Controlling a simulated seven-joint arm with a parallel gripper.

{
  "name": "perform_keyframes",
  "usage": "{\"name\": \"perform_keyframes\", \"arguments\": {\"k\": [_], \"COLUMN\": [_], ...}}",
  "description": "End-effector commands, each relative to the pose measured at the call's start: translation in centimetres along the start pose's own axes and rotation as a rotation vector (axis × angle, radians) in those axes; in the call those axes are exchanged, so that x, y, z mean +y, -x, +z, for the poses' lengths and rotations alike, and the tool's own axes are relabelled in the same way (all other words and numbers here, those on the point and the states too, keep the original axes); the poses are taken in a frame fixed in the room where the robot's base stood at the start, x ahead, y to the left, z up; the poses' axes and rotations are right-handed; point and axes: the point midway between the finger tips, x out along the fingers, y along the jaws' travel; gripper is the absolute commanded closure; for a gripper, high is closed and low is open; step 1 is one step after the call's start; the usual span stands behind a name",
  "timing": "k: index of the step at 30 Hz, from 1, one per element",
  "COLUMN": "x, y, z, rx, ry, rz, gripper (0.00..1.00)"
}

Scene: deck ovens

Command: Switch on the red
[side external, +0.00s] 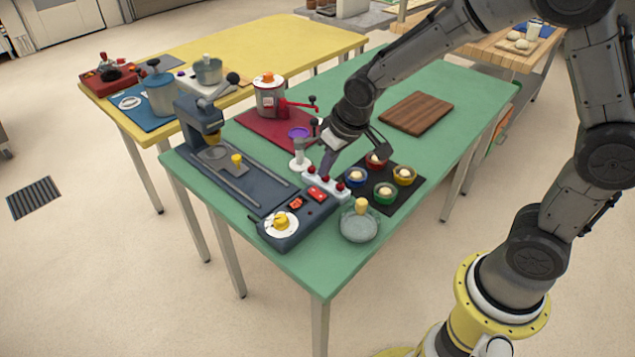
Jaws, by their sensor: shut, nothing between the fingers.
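A dark blue-grey control box (300,222) sits on the green table near its front edge. It has two red rocker switches, one at its middle (296,203) and one nearer its right end (317,193); their on or off state is too small to tell. A white dial with a yellow knob (282,221) is at its left end. Behind it is a white strip (322,186) with several red knobs. My gripper (326,170) points down just above or behind this strip, shut and empty. I cannot tell whether its tips touch anything.
A grey press (200,128), a red-based pot (268,95) and a purple-topped white stand (299,150) are left and behind. A wooden board (416,113) lies farther back.

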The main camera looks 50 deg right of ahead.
Motion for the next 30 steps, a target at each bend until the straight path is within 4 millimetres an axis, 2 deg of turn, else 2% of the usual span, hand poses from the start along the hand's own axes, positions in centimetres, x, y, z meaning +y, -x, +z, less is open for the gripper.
{"name": "perform_keyframes", "arguments": {"k": [1, 6, 12, 30], "x": [0.0, 0.0, 0.0, 0.1], "y": [-1.1, -4.2, -6.4, -7.3], "z": [0.1, 0.1, 0.0, -0.2], "rx": [-0.005, -0.004, -0.001, -0.03], "ry": [0.0, -0.001, 0.001, -0.001], "rz": [0.001, 0.001, 0.001, 0.003], "gripper": [1.0, 1.0, 1.0, 1.0]}}
